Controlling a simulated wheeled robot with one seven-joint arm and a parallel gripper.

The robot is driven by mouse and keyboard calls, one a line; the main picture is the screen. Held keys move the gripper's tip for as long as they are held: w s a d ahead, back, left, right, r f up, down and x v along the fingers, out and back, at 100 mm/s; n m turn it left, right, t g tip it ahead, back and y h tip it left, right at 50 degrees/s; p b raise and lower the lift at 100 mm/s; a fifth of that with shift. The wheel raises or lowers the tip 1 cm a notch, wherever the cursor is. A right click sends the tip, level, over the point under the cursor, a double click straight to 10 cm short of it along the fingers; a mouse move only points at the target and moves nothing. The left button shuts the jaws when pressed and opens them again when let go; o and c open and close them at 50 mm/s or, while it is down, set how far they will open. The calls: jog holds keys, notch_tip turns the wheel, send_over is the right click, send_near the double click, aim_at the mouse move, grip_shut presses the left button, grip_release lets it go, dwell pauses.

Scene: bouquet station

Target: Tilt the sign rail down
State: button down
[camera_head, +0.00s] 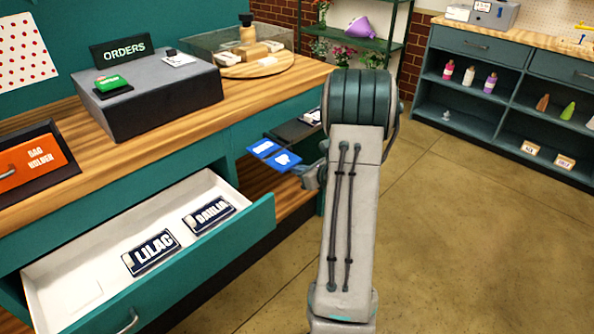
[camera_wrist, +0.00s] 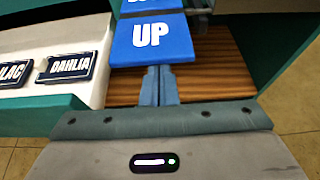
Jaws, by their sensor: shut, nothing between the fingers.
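A blue plate lettered UP (camera_wrist: 152,40) is in the wrist view, and a second blue plate (camera_wrist: 150,4) sits beyond it, its lettering cut off by the top edge. In the head view the two small blue plates (camera_head: 262,148) stick out from the counter front beside my arm. My gripper (camera_wrist: 160,70) is shut and empty, its fingertips at the near edge of the UP plate; I cannot tell if they touch. In the head view my gripper (camera_head: 308,177) is mostly hidden by my arm. I cannot make out the sign rail itself for certain.
An open white drawer (camera_head: 75,265) holds LILAC (camera_head: 150,252) and DAHLIA (camera_head: 209,215) signs to the left. A dark panel (camera_head: 297,130) is behind the blue plates. A wooden shelf (camera_wrist: 215,65) lies below my gripper. The floor (camera_head: 450,230) at right is clear.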

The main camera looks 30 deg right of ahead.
notch_tip(320, 180, down, 5)
jog(key=b, duration=0.5)
jog(key=p+v, duration=0.1)
jog(key=v, duration=0.9)
jog(key=shift+r, duration=0.25)
jog(key=shift+s, duration=0.1)
